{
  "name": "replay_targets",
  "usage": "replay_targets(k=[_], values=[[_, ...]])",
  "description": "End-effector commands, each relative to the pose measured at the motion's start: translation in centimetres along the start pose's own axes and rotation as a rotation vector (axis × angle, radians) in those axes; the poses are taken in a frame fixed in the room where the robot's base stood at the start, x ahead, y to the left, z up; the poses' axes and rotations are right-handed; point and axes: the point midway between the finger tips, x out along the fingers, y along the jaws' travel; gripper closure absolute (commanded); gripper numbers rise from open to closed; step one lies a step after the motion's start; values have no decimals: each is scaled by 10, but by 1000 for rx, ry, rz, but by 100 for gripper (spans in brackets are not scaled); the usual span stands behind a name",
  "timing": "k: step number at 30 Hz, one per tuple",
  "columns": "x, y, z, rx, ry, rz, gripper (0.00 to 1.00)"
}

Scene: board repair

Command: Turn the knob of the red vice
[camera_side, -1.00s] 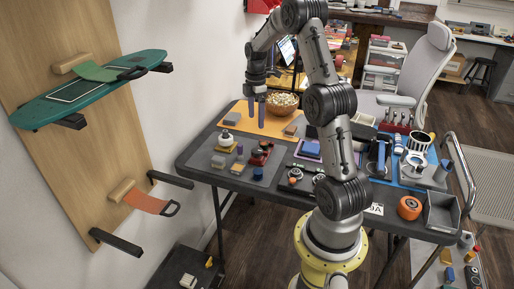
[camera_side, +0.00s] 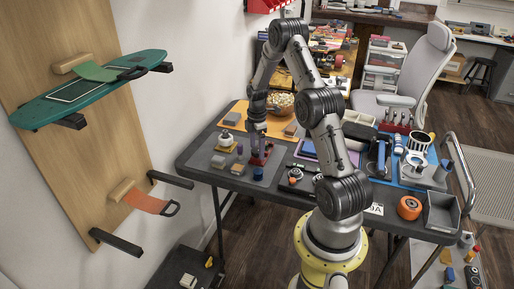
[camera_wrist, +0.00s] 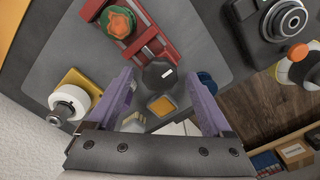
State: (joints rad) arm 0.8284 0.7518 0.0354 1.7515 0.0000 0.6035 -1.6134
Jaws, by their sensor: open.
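The red vice (camera_side: 262,153) sits on the grey mat at the left part of the table. In the wrist view the vice body (camera_wrist: 150,42) is at the top centre, with an orange and green round piece (camera_wrist: 117,23) on it. A black many-sided knob with a white mark (camera_wrist: 159,73) is at the vice's near end. My gripper (camera_side: 257,150) points down over the vice in the side view and partly hides it. In the wrist view my gripper (camera_wrist: 163,80) is open, its purple fingers apart on either side of the black knob. I cannot tell whether they touch it.
A yellow block with a white round top (camera_wrist: 70,104) is left of the fingers. A grey block with a yellow square (camera_wrist: 161,105) and a dark blue round piece (camera_wrist: 206,78) are close by. A wooden bowl (camera_side: 281,103) stands behind.

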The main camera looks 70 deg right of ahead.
Motion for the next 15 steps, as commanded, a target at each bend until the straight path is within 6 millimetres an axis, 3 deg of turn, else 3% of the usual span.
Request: replay_targets(k=[9,15], values=[[2,0,0,0,0,1,18],[2,0,0,0,0,1,54]])
